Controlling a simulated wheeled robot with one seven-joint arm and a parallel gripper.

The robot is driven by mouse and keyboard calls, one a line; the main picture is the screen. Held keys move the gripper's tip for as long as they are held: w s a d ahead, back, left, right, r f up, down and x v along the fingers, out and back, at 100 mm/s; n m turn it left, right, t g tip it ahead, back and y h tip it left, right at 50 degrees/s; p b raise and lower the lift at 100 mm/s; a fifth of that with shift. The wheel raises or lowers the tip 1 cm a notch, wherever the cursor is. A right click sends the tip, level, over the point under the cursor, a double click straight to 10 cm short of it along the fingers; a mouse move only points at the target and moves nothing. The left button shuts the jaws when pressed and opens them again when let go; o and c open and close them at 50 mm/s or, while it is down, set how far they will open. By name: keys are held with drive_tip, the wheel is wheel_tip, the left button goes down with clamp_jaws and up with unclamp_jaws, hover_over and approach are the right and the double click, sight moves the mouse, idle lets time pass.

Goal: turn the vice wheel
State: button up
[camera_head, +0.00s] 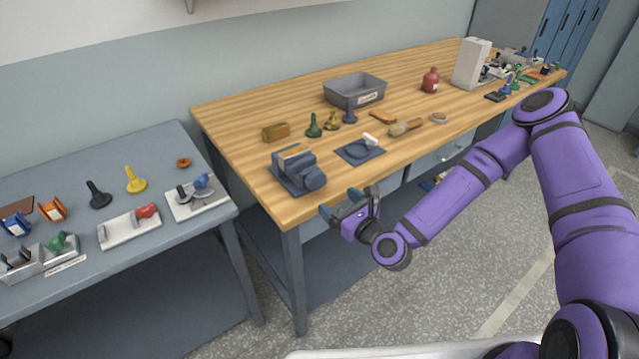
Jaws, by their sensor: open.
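The vice (290,181) is blue-grey and stands near the front left corner of the wooden workbench. A tan piece (293,152) shows at the top of it. The vice wheel (315,179) is a round blue-grey part at the vice's right front, facing the bench's front edge. My gripper (341,203) is open, with nothing seen between its fingers. In the picture it is just below and right of the wheel, by the bench's front edge, and looks apart from it. The exact gap in depth cannot be told.
A blue plate with a white-topped part (361,150) lies right of the vice. A brush (402,128), several small knobbed pieces and a grey bin (355,90) stand farther back. A lower grey table (85,290) with fixtures is at left. Floor is open before the bench.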

sight(319, 184)
drive_tip(key=x, duration=0.9)
drive_tip(key=shift+w+a, duration=0.2)
drive_tip(key=shift+w, duration=0.1)
drive_tip(key=c, duration=0.9)
